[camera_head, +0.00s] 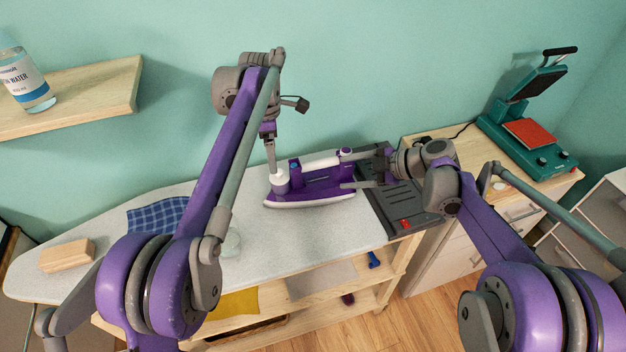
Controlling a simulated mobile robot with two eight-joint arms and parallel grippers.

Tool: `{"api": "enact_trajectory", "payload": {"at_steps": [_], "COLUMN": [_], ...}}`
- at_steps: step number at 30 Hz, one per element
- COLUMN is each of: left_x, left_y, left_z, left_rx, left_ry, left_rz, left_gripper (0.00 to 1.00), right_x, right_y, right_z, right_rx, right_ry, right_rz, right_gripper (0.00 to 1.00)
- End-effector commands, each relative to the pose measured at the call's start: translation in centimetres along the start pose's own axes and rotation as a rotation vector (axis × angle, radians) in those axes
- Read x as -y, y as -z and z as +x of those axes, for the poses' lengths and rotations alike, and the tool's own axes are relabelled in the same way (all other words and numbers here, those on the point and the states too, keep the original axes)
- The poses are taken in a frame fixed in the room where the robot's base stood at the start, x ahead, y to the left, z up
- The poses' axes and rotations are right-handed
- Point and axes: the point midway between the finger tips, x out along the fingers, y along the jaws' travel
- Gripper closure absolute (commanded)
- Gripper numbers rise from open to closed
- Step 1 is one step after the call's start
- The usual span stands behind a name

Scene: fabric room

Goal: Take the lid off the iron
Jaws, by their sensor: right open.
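The purple iron (325,184) lies on the ironing board with its pale sole down, its handle running left to right. A white cap-like piece, seemingly the lid (280,183), is at its left end. My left gripper (271,168) points down at this white piece, touching or just above it; its fingers are seen edge-on, so I cannot tell whether they grip it. My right gripper (345,170) is open at the iron's right end, one finger near the handle's end and the other lower beside the body. I cannot tell whether they touch it.
The ironing board (350,226) holds a blue checked cloth (157,214), a wooden block (67,256) and a dark iron rest (398,207). A water bottle (26,80) stands on the wall shelf (100,92). A green heat press (528,133) stands on the right cabinet.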

Motion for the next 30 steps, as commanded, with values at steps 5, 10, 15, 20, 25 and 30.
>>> {"api": "enact_trajectory", "payload": {"at_steps": [5,10,15,20,25,30], "left_x": [-1.6,-1.9,-1.8,-1.8,-1.8,-1.8], "left_y": [-1.1,-1.3,-1.3,-1.3,-1.3,-1.3], "left_z": [0.7,0.9,0.9,0.9,0.9,0.9], "left_rx": [-0.012,-0.015,-0.015,-0.015,-0.015,-0.015], "left_ry": [0.033,0.039,0.039,0.038,0.038,0.038], "left_rz": [-0.146,-0.177,-0.176,-0.175,-0.174,-0.174], "left_gripper": [0.06,0.06,0.06,0.06,0.06,0.06], "right_x": [-2.3,-2.7,-2.8,-2.9,-3.0,-3.1], "right_y": [-1.0,-1.0,-0.7,-0.5,-0.2,-0.2], "right_z": [0.5,1.6,4.3,7.3,9.8,11.0], "right_rx": [-0.073,-0.088,-0.088,-0.087,-0.086,-0.084], "right_ry": [-0.047,-0.056,-0.055,-0.055,-0.055,-0.056], "right_rz": [-0.162,-0.198,-0.198,-0.197,-0.196,-0.195], "right_gripper": [0.28,0.28,0.28,0.28,0.28,0.28]}}
